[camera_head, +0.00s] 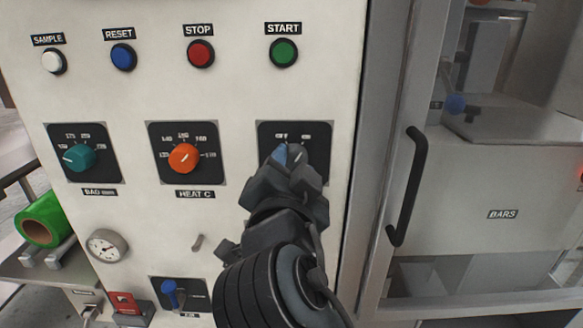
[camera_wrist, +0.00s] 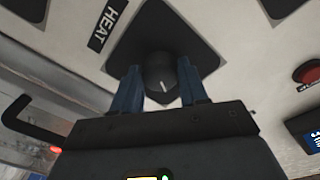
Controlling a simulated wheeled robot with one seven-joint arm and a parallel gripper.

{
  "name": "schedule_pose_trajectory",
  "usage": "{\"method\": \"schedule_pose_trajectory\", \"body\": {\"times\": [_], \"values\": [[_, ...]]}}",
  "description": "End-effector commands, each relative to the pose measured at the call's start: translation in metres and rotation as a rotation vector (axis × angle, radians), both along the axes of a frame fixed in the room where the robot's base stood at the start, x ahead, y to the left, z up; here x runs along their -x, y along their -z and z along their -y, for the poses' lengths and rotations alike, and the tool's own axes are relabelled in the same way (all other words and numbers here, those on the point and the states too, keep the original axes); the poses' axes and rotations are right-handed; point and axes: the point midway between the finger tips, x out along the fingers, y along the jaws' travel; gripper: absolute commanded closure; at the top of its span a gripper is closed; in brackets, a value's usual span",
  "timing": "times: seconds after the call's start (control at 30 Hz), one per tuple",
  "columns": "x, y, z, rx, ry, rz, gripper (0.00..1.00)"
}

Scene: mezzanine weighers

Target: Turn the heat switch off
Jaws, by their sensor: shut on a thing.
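The heat switch is a dark knob on a black square plate (camera_head: 318,138) at the right side of the white panel, with small position marks above it. In the wrist view the knob (camera_wrist: 158,70) sits between my two blue fingers, beside a HEAT label (camera_wrist: 108,25). A white pointer line shows on its face. My gripper (camera_wrist: 160,86) is shut on the knob, one finger on each side. In the head view my gripper (camera_head: 288,160) covers most of the knob, so which mark the pointer meets is hard to tell.
An orange HEAT C dial (camera_head: 184,158) and a teal dial (camera_head: 79,157) are to the left. Above are the green START button (camera_head: 284,52) and red STOP button (camera_head: 200,53). A black door handle (camera_head: 409,187) stands out at right. A blue lever (camera_head: 169,290) is below.

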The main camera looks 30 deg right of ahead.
Motion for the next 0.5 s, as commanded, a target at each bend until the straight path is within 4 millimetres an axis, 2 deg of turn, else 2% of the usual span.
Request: {"method": "schedule_pose_trajectory", "body": {"times": [0.27,0.5], "values": [[0.0002,0.0016,0.0005,0.125,0.0,-0.072,0.87],[0.0006,0.0019,0.0014,0.312,0.001,-0.18,0.87]]}}
